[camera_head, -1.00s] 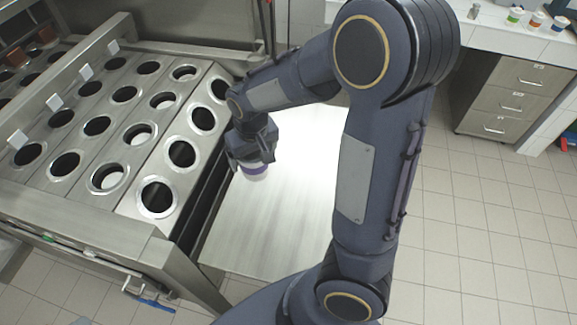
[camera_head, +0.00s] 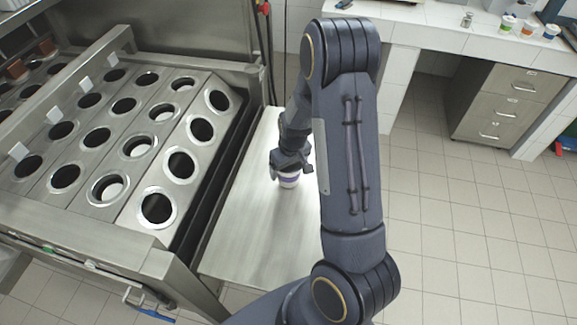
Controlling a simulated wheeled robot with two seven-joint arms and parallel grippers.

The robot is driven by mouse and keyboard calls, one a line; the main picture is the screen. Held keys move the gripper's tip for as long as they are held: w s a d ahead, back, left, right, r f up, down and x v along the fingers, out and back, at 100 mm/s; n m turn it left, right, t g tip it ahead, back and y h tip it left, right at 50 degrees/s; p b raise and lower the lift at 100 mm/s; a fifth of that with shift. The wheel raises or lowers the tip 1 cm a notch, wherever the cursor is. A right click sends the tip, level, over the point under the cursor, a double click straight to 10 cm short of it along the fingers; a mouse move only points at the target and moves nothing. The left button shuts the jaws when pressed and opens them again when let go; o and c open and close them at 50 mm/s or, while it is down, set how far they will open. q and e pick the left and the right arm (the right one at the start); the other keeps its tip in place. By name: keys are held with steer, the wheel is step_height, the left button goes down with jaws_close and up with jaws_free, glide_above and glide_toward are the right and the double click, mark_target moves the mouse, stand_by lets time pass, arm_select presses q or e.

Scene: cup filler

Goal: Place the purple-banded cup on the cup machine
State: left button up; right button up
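The purple-banded cup (camera_head: 289,180) is white with a purple band. It is below my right gripper (camera_head: 290,168), which is shut on it, with the fingers partly hiding its upper part. It is over the bare metal side shelf (camera_head: 245,235); I cannot tell whether it touches it. The cup machine (camera_head: 150,225) is on the left, with rows of round holes in sloped metal panels. My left gripper is not in view.
A metal frame bar (camera_head: 180,52) runs along the back of the machine. A white-tiled counter (camera_head: 450,30) at the upper right carries several small banded cups, with a drawer cabinet (camera_head: 510,100) below.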

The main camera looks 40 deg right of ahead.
steer(key=shift+f, duration=0.3)
steer(key=shift+f, duration=0.15)
steer(key=o, duration=1.1)
